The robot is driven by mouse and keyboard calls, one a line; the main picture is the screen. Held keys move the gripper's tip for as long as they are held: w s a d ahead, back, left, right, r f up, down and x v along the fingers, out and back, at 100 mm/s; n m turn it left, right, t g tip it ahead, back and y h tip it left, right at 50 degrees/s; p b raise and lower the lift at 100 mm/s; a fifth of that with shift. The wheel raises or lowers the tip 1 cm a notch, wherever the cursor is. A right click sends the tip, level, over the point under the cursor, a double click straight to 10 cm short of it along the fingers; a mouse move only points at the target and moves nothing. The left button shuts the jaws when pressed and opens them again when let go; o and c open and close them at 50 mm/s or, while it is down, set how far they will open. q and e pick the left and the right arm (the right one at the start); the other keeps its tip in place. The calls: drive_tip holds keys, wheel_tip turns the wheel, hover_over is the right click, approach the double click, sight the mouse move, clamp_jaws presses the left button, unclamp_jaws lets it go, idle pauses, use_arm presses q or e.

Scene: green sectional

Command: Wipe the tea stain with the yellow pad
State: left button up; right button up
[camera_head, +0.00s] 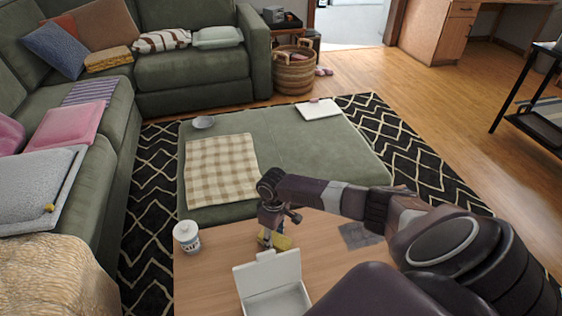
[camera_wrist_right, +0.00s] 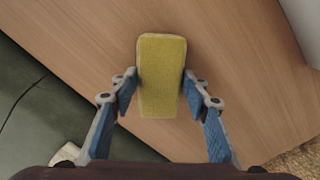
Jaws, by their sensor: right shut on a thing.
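The yellow pad (camera_head: 281,243) is at my right gripper (camera_head: 268,238), over the wooden table (camera_head: 205,285). In the right wrist view the pad (camera_wrist_right: 162,60) is a rounded block standing out between the blue fingers of the right gripper (camera_wrist_right: 158,85), which is shut on its sides. I cannot tell if the pad touches the tabletop. I cannot make out a tea stain in either view; the arm and gripper hide part of the table. My left gripper is not in view.
An open white box (camera_head: 274,302) stands close in front of the gripper. A white jar (camera_head: 187,236) stands at the table's left edge. A flat grey square (camera_head: 358,235) lies to the right. Beyond is a green ottoman (camera_head: 300,155) with a checked cloth (camera_head: 220,170).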

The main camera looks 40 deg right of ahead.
sight(243, 250)
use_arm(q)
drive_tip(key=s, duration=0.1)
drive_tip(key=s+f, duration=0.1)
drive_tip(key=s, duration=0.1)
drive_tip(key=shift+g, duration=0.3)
use_arm(e)
drive_tip(key=shift+w+a, duration=0.15)
drive_tip(key=shift+a, duration=0.25)
